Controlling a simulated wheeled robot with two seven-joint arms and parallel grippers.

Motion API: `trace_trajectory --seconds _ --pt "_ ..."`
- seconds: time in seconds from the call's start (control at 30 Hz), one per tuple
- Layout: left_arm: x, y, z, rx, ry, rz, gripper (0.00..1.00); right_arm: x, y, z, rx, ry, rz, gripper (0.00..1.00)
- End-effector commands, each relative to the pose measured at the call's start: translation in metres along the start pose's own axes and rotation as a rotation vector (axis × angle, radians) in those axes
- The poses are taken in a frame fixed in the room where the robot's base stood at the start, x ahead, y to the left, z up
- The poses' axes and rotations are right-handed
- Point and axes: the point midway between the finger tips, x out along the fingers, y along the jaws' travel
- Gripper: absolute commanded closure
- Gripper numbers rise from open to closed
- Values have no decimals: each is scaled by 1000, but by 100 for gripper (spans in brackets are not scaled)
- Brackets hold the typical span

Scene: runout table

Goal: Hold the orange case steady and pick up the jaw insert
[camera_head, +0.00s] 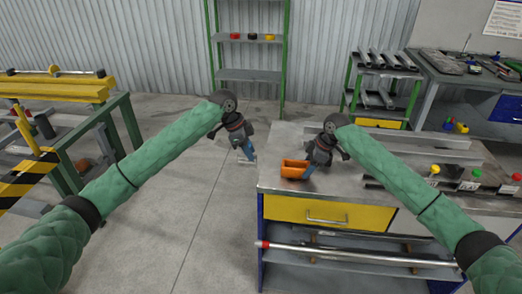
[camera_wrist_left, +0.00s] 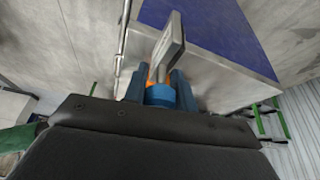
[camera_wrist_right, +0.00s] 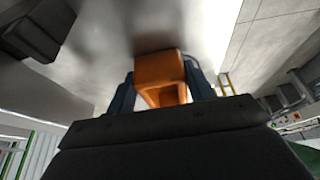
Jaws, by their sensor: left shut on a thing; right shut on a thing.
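The orange case (camera_head: 295,168) sits at the left front of the metal-topped table. My right gripper (camera_head: 308,173) is shut on it; the right wrist view shows the case (camera_wrist_right: 158,68) between the two blue fingers (camera_wrist_right: 160,92). My left gripper (camera_head: 248,155) is to the left of the table edge, over the floor. It is shut on a grey flat piece with an orange part near its base, seemingly the jaw insert (camera_wrist_left: 168,40), between the blue fingers (camera_wrist_left: 160,90). The piece sticks out beyond the fingertips. The fingers partly hide its lower end.
The table (camera_head: 272,183) has a yellow drawer (camera_head: 290,212) at its front and a long metal bar (camera_head: 340,255) below. Metal rails and small bins with coloured knobs (camera_head: 476,173) stand to the right. A green rack (camera_head: 250,75) stands behind.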

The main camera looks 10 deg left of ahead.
Motion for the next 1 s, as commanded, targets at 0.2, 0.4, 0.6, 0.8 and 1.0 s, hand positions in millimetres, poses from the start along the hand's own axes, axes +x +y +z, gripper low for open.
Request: trace_trajectory --seconds 0.2,0.4,0.6,0.8,1.0 --pt "-4 0 6 0 1 -2 100 1 -1 0 0 -1 -2 73" --pt "-4 -1 6 1 1 -3 100 1 -1 0 0 -1 -2 73" --pt "-4 -1 6 1 1 -3 100 1 -1 0 0 -1 -2 22" --pt "-4 -1 6 1 2 -3 100 0 0 0 0 0 -1 22" --pt "-5 -1 6 1 2 -3 100 -10 0 0 0 -1 0 22"
